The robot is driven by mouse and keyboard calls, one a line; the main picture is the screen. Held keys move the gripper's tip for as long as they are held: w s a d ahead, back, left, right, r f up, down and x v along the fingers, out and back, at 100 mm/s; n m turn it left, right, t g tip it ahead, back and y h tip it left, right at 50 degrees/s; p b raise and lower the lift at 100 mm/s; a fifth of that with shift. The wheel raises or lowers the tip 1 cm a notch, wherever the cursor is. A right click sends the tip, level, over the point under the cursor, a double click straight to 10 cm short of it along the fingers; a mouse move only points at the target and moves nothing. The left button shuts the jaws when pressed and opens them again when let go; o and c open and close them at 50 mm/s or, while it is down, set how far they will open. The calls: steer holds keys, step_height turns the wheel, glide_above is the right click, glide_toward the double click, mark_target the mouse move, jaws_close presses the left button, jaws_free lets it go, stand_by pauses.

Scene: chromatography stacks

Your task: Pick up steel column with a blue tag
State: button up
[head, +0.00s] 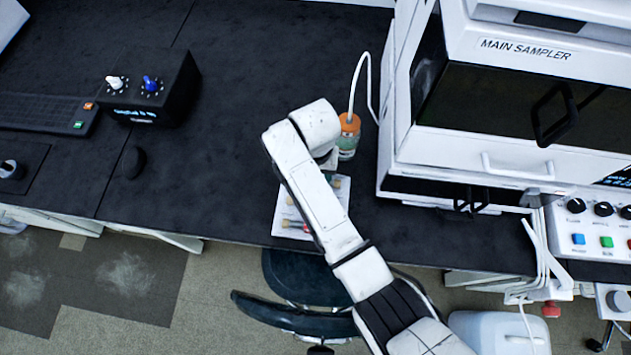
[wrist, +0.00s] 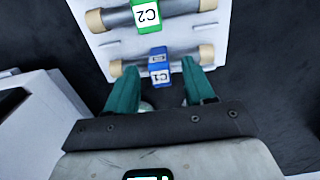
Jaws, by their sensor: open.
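The steel column with the blue tag (wrist: 184,59) lies across a white tray (wrist: 220,25) in the wrist view. Its tag reads C1, and its ends are tan. My gripper (wrist: 157,75) is open, with its two green fingers pointing at this column on either side of the blue tag. Whether the fingertips reach around the column or stay above it, I cannot tell. In the head view my arm covers much of the tray (head: 283,213), and the blue-tagged column cannot be made out there.
Another steel column with a green tag, C2, (wrist: 176,8) lies parallel on the tray. In the head view a bottle with an orange cap (head: 349,123) and tube stands close behind my arm. The white main sampler (head: 470,150) stands to the right.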

jaws_close()
stand_by(0.5)
steer(key=shift+r, duration=0.2)
